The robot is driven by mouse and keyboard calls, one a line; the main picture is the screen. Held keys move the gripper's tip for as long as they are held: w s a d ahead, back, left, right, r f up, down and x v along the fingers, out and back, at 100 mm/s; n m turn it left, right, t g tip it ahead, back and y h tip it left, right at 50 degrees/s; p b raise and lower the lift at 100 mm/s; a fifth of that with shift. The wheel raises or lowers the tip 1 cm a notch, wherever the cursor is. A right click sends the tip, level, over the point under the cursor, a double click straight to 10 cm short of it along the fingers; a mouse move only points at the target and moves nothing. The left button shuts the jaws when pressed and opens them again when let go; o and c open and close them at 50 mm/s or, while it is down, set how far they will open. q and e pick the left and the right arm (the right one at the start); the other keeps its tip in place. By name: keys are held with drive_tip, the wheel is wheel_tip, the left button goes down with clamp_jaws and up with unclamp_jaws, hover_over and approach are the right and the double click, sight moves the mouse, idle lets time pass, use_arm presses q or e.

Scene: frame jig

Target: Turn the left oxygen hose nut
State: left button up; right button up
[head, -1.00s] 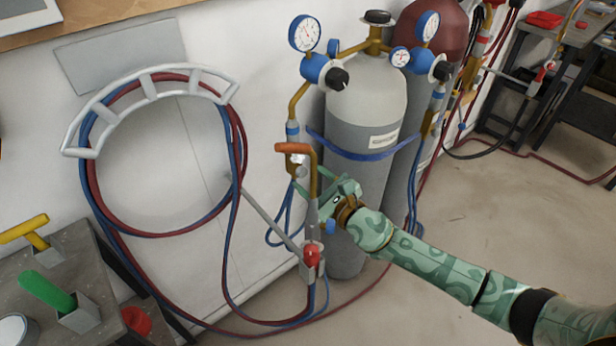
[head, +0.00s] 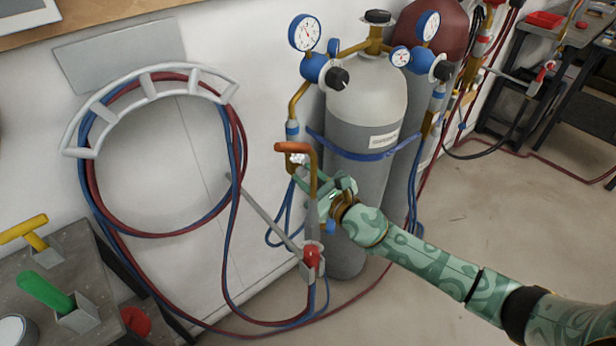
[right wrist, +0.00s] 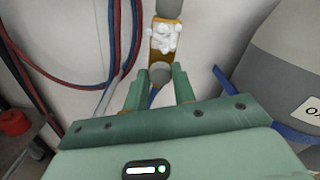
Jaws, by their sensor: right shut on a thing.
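The left oxygen hose nut (right wrist: 160,72) is a short grey cylinder under a brass fitting (right wrist: 157,55) in the right wrist view. White foam bubbles (right wrist: 163,38) cover part of that fitting; they also show in the head view (head: 299,158). My right gripper (right wrist: 159,82) is shut on the nut, one finger at each side. In the head view my right gripper (head: 323,188) reaches in from the right, in front of the grey oxygen cylinder (head: 370,105). The torch partly hides its fingers, and the nut is hard to make out there. My left gripper is not in view.
A torch with an orange-brown head (head: 294,148) stands upright in a holder (head: 312,262) close to my fingers. Red and blue hoses hang on a wall rack (head: 150,85). A dark red cylinder (head: 455,35) stands behind. A bench with tools (head: 95,265) is at lower left.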

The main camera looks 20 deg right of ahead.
drive_tip(key=m, duration=0.6)
drive_tip(key=shift+m, duration=0.3)
drive_tip(key=m, duration=0.5)
drive_tip(key=shift+d, duration=0.15)
drive_tip(key=m+p, duration=0.1)
drive_tip(key=m, duration=0.4)
drive_tip(key=shift+r+m+p, duration=0.1)
drive_tip(key=shift+m+p, duration=0.3)
drive_tip(key=m+p, duration=0.1)
drive_tip(key=m, duration=0.3)
drive_tip(key=shift+m+p, duration=0.3)
drive_tip(key=shift+p, duration=0.1)
drive_tip(key=shift+f, duration=0.2)
drive_tip(key=shift+d, duration=0.1)
drive_tip(key=o, duration=1)
